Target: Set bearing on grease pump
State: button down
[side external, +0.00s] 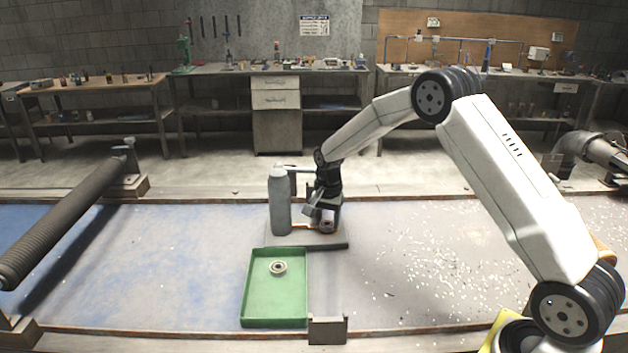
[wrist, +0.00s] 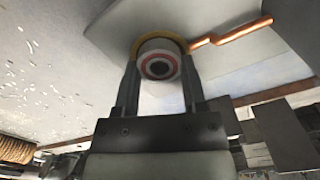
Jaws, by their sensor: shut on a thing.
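The grease pump (side external: 280,203) is a grey upright cylinder with a pale top, standing on a flat grey base behind the green tray. My gripper (side external: 322,221) is low, just right of the cylinder, and shut on a bearing (side external: 327,227). In the wrist view my gripper (wrist: 160,72) has one finger on each side of the bearing (wrist: 158,66), which shows a pale rim, a red ring and a dark centre. A yellow-orange edge shows around its far side. I cannot tell whether the held bearing touches the pump's base.
A green tray (side external: 246,300) in front of the pump holds another bearing (side external: 278,267). A dark bar (side external: 328,246) lies at the pump base's front edge. A small grey block (side external: 327,330) is right of the tray. White flecks cover the table's right; the left is clear up to a roller (side external: 70,220).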

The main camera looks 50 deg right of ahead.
jog(key=shift+f, duration=0.25)
jog(key=shift+c, duration=0.3)
grip_release()
notch_tip(320, 180, up, 8)
dwell(0.8)
jog(key=s+a+n+t, duration=0.1)
jog(key=s+a+n, duration=0.2)
jog(key=s, duration=0.4)
jog(key=s+a+f+n, duration=0.1)
jog(key=s+a+n, duration=0.3)
jog(key=s+n, duration=0.2)
jog(key=s+a+n+t, duration=0.1)
jog(key=s+a+n, duration=0.3)
jog(key=s, duration=0.6)
jog(key=shift+s+a+f+n+t, duration=0.2)
jog(key=shift+a+f+n+t, duration=0.05)
jog(key=shift+f+n+t, duration=0.05)
